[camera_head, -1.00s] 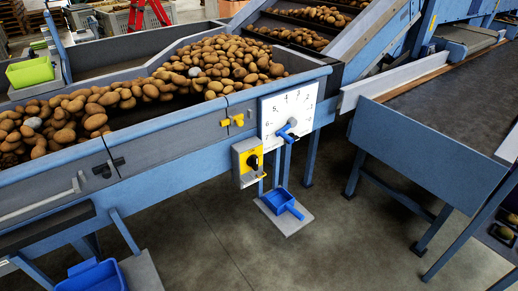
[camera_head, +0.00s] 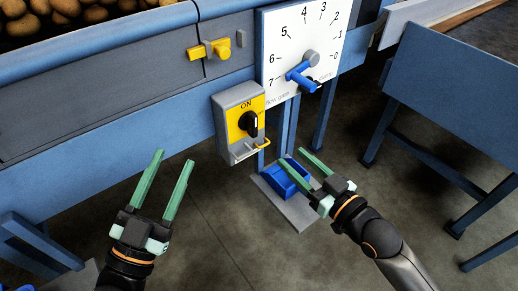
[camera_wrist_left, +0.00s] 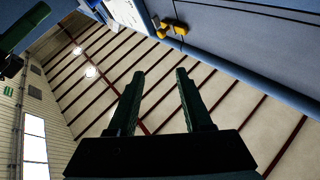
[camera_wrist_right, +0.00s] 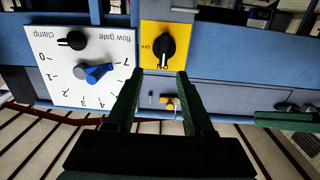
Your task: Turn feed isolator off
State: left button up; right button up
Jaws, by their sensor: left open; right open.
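The feed isolator (camera_head: 226,101) is a grey box with a yellow face and a black rotary knob (camera_head: 248,124). ON is printed above the knob, and the knob stands roughly upright toward it. In the right wrist view the yellow face (camera_wrist_right: 179,31) and knob (camera_wrist_right: 163,47) appear upside down beyond my fingertips, with a small OFF mark beside the knob. My left gripper (camera_head: 174,158) is open and empty, below and left of the isolator. My right gripper (camera_head: 291,157) is open and empty, below and right of it. Neither touches the isolator.
A white flow gate dial plate (camera_head: 285,45) with a blue lever (camera_head: 301,77) stands just right of the isolator. A yellow latch (camera_head: 208,50) is above it. A yellow loop (camera_head: 262,144) projects at its lower edge. Open floor lies in front.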

jog(key=b, duration=0.2)
send_near(256, 126)
jog(key=x, duration=0.4)
jog(key=w+a, duration=0.1)
jog(key=w+a+b, duration=0.1)
jog(key=w, duration=0.1)
jog(key=shift+f+n+y, duration=0.15)
jog(key=shift+n+y, duration=0.15)
jog(key=shift+y, duration=0.1)
pick_arm(q)
jog(key=s+d+r+m+t+h, duration=0.1)
jog(key=s+r+m+h, duration=0.4)
jog(key=s+r+h, duration=0.1)
jog(key=shift+h, duration=0.5)
pick_arm(e)
jog(key=shift+w+a, duration=0.35)
jog(key=shift+w, duration=0.15)
pick_arm(q)
jog(key=shift+d, duration=0.1)
pick_arm(e)
jog(key=shift+c, duration=0.3)
grip_shut()
